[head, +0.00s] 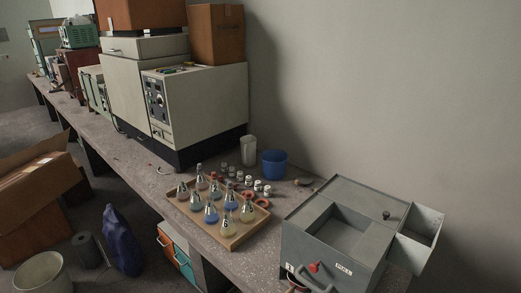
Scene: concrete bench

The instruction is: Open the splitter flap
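A grey metal box (300,232), which looks like the splitter, stands at the right end of the bench. Its top has a rectangular recess (341,234) that is open from above. A flat top panel (360,198) lies behind the recess, with a small black knob (386,215) on the top to the right. I cannot tell which part is the flap. A red knob (315,267), a pale label and a curved handle are on the near side. An open grey tray (418,225) sticks out at its right side. Neither of my grippers is in view.
A wooden tray (234,241) with several flasks of coloured liquid stands left of the box. Several small jars, a white beaker (248,150) and a blue cup (274,164) are behind it. A large instrument (180,105) fills the bench further left.

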